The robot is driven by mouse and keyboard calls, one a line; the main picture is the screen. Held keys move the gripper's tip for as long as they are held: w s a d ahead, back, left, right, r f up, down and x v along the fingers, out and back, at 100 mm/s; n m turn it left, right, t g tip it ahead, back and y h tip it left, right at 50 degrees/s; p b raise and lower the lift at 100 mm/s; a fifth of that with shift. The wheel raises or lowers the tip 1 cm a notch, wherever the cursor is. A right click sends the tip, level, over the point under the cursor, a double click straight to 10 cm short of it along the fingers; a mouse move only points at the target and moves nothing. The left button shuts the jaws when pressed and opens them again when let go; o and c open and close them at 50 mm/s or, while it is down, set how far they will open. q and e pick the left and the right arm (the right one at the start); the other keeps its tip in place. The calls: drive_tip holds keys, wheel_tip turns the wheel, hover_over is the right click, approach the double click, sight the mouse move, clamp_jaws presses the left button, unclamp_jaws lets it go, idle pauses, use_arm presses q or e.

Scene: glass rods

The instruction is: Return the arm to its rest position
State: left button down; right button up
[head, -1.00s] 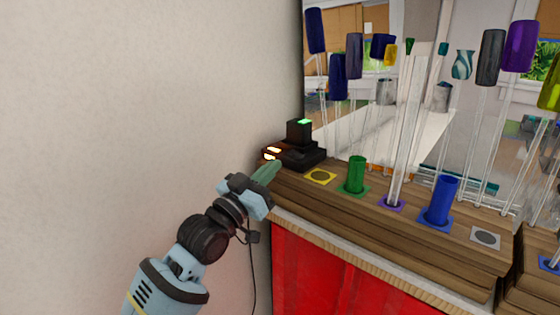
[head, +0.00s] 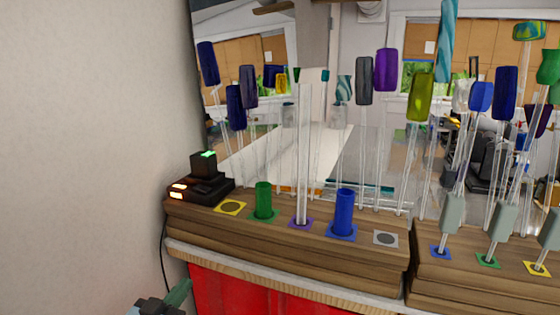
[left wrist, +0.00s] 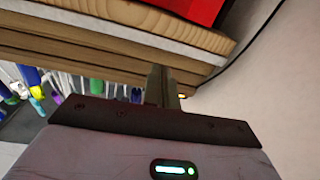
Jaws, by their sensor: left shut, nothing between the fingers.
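My left gripper (head: 178,293) shows at the bottom left of the head view, low in front of the red cabinet and mostly cut off by the frame edge. In the left wrist view its fingers (left wrist: 161,87) are together and empty, close to the layered wooden edge. The wooden rack (head: 290,238) holds a purple-ringed socket with a clear glass rod (head: 304,150) upright in it, a green cup (head: 263,200) and a blue cup (head: 344,212). My right gripper is not in view.
A black device (head: 203,180) with lit panels sits at the rack's left end, a dark cable hanging below it. A second rack (head: 470,280) with grey-sleeved rods stands right. The red cabinet (head: 255,295) is below. Plain wall (head: 80,150) fills the left.

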use_arm(q)
drive_tip(key=s+f+g+y, duration=0.1)
drive_tip(key=s+f+g, duration=0.1)
drive_tip(key=s+f, duration=0.65)
drive_tip(key=s+f+g+y, duration=0.15)
drive_tip(key=s+f, duration=0.35)
drive_tip(key=f, duration=0.6)
drive_tip(key=s+f+g, duration=0.2)
drive_tip(key=s+f, duration=0.3)
drive_tip(key=s, duration=0.4)
drive_tip(key=s+d+f+g, duration=0.1)
drive_tip(key=s+f+g, duration=0.2)
drive_tip(key=s+f, duration=0.3)
drive_tip(key=s, duration=0.3)
drive_tip(key=shift+s+d, duration=0.1)
drive_tip(key=shift+d, duration=0.05)
